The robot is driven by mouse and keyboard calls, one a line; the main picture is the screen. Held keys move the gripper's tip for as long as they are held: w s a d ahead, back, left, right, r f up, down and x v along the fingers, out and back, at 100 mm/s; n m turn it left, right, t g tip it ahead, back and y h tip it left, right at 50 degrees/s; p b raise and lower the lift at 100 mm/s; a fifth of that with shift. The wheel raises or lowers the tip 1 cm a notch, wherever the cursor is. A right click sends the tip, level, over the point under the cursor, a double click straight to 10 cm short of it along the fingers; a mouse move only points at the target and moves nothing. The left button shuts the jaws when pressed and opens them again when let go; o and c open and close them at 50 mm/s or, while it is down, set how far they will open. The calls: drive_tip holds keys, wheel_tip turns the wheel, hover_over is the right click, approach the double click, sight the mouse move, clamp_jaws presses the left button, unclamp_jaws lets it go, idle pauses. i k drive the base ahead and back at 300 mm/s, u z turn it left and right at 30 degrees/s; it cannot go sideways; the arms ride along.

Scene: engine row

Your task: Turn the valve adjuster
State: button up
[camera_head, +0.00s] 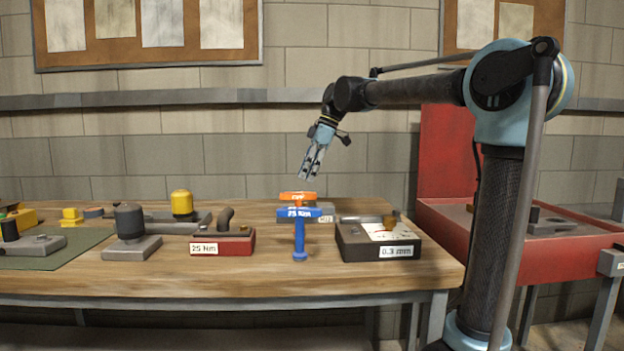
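A dark box labelled "0.3 mm" (350,240) stands near the right end of the bench. Its top has a pale panel, a grey bar and a brown knob (389,221). It may be the valve adjuster, but no label says so. A blue T-handled tool (300,236) stands upright just left of it, with an orange T-handle (297,196) behind.
A red block labelled "25 Nm" (238,244) with a dark curved handle stands left of the blue tool. Farther left are a dark-capped grey block (131,248), a yellow-topped piece (182,204) and a green mat (72,256). A red tray stand (560,250) is at right.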

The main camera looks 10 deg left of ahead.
sight(389, 221)
drive_tip(key=k, duration=1)
